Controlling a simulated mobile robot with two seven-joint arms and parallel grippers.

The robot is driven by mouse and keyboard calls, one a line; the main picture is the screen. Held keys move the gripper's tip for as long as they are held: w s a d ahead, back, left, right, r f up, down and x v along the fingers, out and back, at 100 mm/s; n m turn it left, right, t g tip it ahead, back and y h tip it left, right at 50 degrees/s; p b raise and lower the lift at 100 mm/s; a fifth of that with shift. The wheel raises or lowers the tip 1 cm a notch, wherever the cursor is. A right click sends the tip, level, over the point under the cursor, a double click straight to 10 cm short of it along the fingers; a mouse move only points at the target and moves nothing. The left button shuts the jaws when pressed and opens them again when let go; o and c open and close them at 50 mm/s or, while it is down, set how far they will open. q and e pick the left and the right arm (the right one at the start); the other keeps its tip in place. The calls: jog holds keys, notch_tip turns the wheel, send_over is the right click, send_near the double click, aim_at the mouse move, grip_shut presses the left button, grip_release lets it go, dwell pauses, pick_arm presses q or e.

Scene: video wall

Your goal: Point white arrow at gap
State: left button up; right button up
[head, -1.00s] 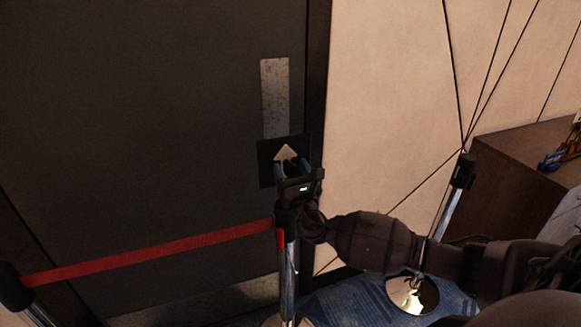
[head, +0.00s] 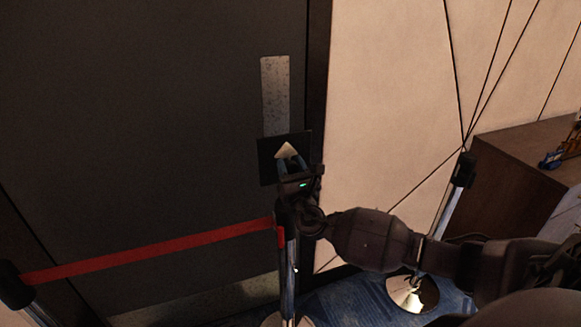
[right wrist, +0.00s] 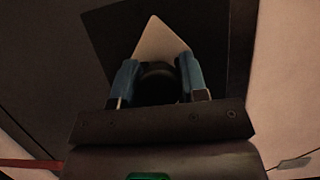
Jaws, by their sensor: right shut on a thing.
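The white arrow (head: 287,150) is a pale triangular shape against a square black plate (head: 268,163). Its tip points upward in the head view, and it also points up in the right wrist view (right wrist: 161,38). My right gripper (head: 291,166) is shut, with its blue fingers on either side of the arrow's lower part. A dark rounded piece (right wrist: 157,80) shows between the fingers. The fingers hide the arrow's lower end. Between the front post (head: 290,262) and the right post (head: 449,212) no belt shows; my arm partly covers that space. My left gripper is out of view.
A red belt (head: 150,255) runs from the front post to a left post (head: 14,288). A dark wall panel with a grey strip (head: 275,95) stands behind the plate. A brown cabinet (head: 515,165) stands at the right. Blue carpet shows below.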

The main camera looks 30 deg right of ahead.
jog(key=m+h+b, duration=0.1)
jog(key=m, duration=0.1)
jog(key=m+g+h, duration=0.1)
jog(key=m, duration=0.2)
jog(key=shift+f+h+b, duration=0.2)
jog(key=shift+h+b, duration=0.1)
jog(key=shift+b, duration=0.05)
jog(key=m, duration=0.2)
jog(key=m+g+h, duration=0.1)
jog(key=m, duration=0.1)
jog(key=shift+d+h, duration=0.1)
jog(key=shift+h, duration=0.2)
jog(key=shift+r+m+g+h+b, duration=0.1)
jog(key=shift+m+g+h+b, duration=0.35)
jog(key=shift+m, duration=0.75)
jog(key=m+g, duration=0.1)
jog(key=m, duration=0.1)
jog(key=m+g, duration=0.1)
jog(key=m, duration=0.1)
jog(key=shift+h+p, duration=0.25)
jog(key=shift+p, duration=0.15)
jog(key=m+g+p, duration=0.1)
jog(key=m, duration=0.3)
jog(key=shift+m+g, duration=0.3)
jog(key=shift+g, duration=0.05)
jog(key=shift+d+m+p, duration=0.1)
jog(key=shift+m+p, duration=0.45)
jog(key=shift+m, duration=0.25)
jog(key=shift+g, duration=0.3)
